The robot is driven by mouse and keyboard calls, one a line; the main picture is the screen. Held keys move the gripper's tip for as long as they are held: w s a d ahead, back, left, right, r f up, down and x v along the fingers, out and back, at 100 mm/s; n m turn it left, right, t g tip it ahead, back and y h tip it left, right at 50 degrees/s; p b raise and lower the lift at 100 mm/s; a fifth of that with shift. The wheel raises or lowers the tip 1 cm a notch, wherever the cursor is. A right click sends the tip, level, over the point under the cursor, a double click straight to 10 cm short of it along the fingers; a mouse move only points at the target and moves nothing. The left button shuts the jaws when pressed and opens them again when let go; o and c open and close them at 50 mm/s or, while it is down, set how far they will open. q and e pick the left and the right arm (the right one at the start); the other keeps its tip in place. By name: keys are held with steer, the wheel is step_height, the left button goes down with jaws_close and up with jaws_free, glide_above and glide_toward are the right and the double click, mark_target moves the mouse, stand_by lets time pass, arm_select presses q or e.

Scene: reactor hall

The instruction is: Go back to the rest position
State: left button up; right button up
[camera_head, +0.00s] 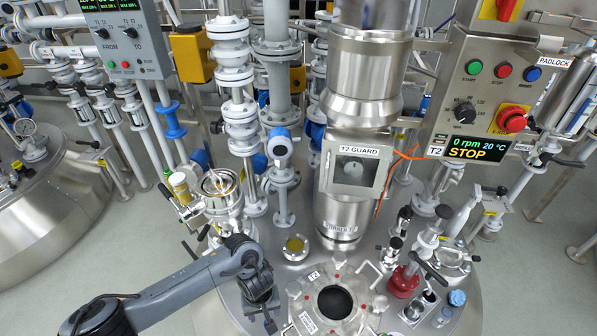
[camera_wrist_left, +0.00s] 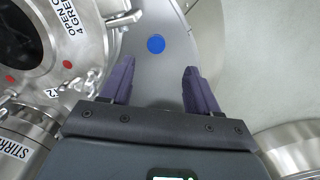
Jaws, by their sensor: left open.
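My left arm comes in from the lower left in the head view. Its gripper (camera_head: 262,318) points down over the left edge of the T2 vessel lid (camera_head: 240,322), left of the round dark opening (camera_head: 335,302). In the left wrist view the two purple fingers of this gripper (camera_wrist_left: 158,72) stand apart with nothing between them. Beyond them is the steel lid with a blue dot (camera_wrist_left: 156,43). The opening's rim (camera_wrist_left: 62,62) shows at the upper left there. My right gripper is in neither view.
The stirrer column with the T2 guard box (camera_head: 355,168) rises behind the opening. A red valve (camera_head: 403,282) and fittings stand right of it. The control panel (camera_head: 480,110) reads "0 rpm" and "STOP". A sight-glass fitting (camera_head: 295,246) stands near my wrist. Bare floor (camera_head: 125,225) lies left.

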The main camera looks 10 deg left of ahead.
arm_select(q)
steer(key=s+d+f+g+h+p, duration=0.1)
steer(key=s+d+f+g+p, duration=0.2)
steer(key=s, duration=0.8)
steer(key=s+d+f+g+h+p, duration=0.1)
steer(key=s+d+f+p, duration=0.3)
steer(key=s, duration=0.6)
steer(key=s+d+r+n+t+h+p, duration=0.1)
steer(key=s+d+r+h+p, duration=0.15)
steer(key=s+d+r, duration=0.35)
steer(key=s+d+r+n+t+h+p, duration=0.1)
steer(key=s+d+r+h+p, duration=0.15)
steer(key=d+r, duration=0.45)
steer(key=w+a+r+n+t+p, duration=0.1)
steer(key=w+a+r+t+p, duration=0.3)
steer(key=r, duration=0.3)
steer(key=w+a+r+m+t+y, duration=0.15)
steer(key=a+r+m+y, duration=0.35)
steer(key=a, duration=0.7)
steer(key=w+a+r+m+y, duration=0.25)
steer(key=a+r, duration=0.45)
steer(key=a, duration=0.4)
step_height(320, 180, up, 37)
steer(key=m+p, duration=0.2)
steer(key=p, duration=3.6)
step_height(320, 180, down, 75)
steer(key=b, duration=7.4)
steer(key=shift+s+b, duration=0.2)
steer(key=shift+b, duration=0.15)
